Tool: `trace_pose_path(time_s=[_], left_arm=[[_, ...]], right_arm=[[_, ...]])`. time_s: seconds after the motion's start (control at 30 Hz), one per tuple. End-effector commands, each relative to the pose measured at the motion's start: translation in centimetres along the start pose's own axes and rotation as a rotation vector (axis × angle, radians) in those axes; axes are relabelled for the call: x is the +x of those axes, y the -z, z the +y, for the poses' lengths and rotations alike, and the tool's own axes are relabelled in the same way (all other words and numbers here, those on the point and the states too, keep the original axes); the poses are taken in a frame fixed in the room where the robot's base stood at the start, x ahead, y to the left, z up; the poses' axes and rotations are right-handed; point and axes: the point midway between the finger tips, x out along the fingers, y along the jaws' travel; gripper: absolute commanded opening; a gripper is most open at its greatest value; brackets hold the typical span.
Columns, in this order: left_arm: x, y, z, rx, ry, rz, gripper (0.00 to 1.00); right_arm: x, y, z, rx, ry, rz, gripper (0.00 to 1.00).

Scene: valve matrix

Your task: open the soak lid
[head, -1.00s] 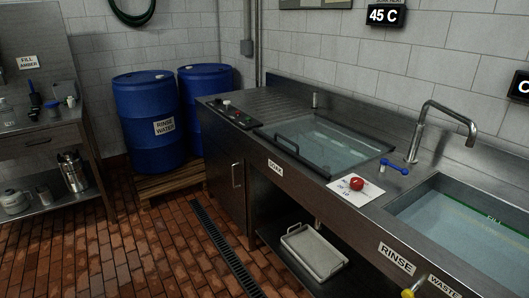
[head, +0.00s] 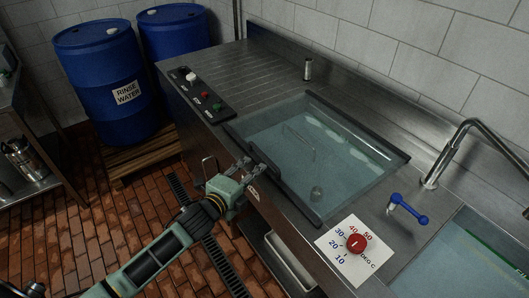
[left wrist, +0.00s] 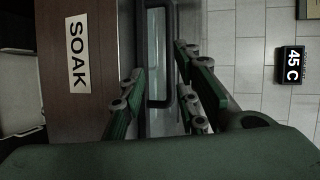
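The soak lid (head: 335,135) is a clear pane in a dark frame, lying flat over the soak basin, with water visible through it. Its dark bar handle (head: 236,142) runs along the front edge; it also shows in the left wrist view (left wrist: 157,103). My left gripper (head: 258,168) is at the near end of the handle, partly covering it. In the left wrist view my left gripper's fingers (left wrist: 158,75) are spread apart, with the handle seen between them. I cannot tell whether they touch it. The SOAK label (left wrist: 78,52) is on the counter front. My right gripper is not in view.
A red dial (head: 355,243) on a white temperature plate and a blue lever (head: 408,210) sit right of the lid. A button panel (head: 200,95) is at its left. A tap (head: 455,150) stands over the rinse basin. Blue drums (head: 105,75) stand behind left.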

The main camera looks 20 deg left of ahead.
Motion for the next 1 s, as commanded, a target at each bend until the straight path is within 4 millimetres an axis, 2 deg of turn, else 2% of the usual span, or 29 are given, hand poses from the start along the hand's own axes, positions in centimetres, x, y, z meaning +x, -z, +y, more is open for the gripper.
trace_pose_path(time_s=[0.1,0.23,0.63,0.8,1.0], left_arm=[[0.8,-0.4,-0.9,0.072,0.039,0.020,0.29],[1.9,-0.5,-1.3,0.091,0.050,0.025,0.29],[7.5,-0.3,-1.5,0.088,0.050,0.025,0.29],[8.5,-0.3,-1.5,0.088,0.049,0.025,0.29],[8.6,-0.3,-1.4,0.087,0.048,0.025,0.29]], right_arm=[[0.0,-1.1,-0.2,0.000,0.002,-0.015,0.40],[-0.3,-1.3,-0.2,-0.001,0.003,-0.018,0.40],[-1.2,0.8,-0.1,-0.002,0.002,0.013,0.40],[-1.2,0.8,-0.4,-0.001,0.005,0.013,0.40],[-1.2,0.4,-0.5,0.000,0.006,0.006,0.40]])
